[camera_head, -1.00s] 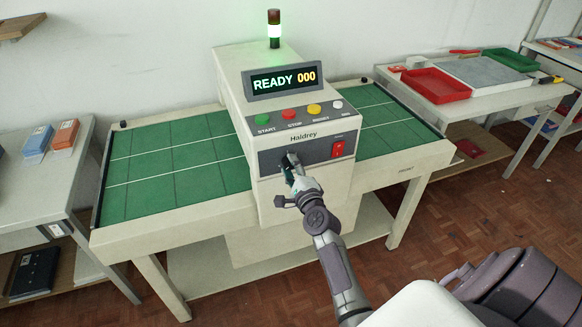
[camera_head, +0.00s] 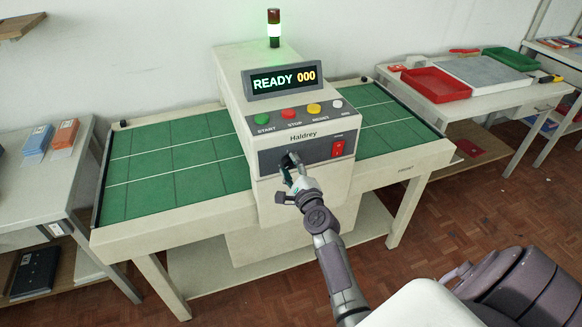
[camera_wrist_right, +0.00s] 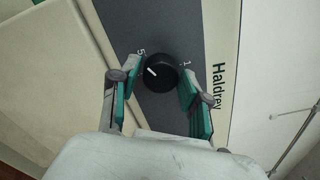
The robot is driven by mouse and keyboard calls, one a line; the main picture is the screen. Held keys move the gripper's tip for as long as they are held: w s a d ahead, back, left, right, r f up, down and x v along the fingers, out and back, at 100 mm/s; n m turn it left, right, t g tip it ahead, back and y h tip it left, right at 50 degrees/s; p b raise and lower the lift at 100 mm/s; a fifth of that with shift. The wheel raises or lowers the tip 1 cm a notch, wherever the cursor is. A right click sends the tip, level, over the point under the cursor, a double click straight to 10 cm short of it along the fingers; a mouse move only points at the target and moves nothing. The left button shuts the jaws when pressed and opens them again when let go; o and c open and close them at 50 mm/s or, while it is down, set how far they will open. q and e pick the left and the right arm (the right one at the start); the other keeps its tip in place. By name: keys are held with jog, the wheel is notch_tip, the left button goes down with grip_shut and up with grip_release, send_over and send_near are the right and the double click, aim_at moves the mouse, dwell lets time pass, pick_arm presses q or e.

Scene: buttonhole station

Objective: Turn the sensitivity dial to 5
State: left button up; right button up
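The sensitivity dial (camera_wrist_right: 160,73) is a round black knob on the machine's dark grey panel, with a white pointer mark. In the right wrist view the mark lies on the knob's left side, towards the printed 5 and away from the 1. My right gripper (camera_wrist_right: 158,75) has its fingers apart on either side of the dial. The right finger is very near the knob; whether it touches I cannot tell. In the head view the right gripper (camera_head: 290,168) covers most of the dial. My left gripper is not in view.
The machine (camera_head: 240,85) shows READY 000 on its display (camera_head: 284,80). Green, red, yellow and white buttons sit above the panel, and a red switch (camera_head: 338,149) is to the dial's right. Green table surfaces (camera_head: 170,165) on both sides are clear. A red tray (camera_head: 436,84) stands on the right bench.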

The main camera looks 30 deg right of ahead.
jog(key=shift+o, duration=0.9)
jog(key=shift+s, duration=0.1)
jog(key=v, duration=1.1)
jog(key=shift+s, duration=0.4)
jog(key=shift+f, duration=0.1)
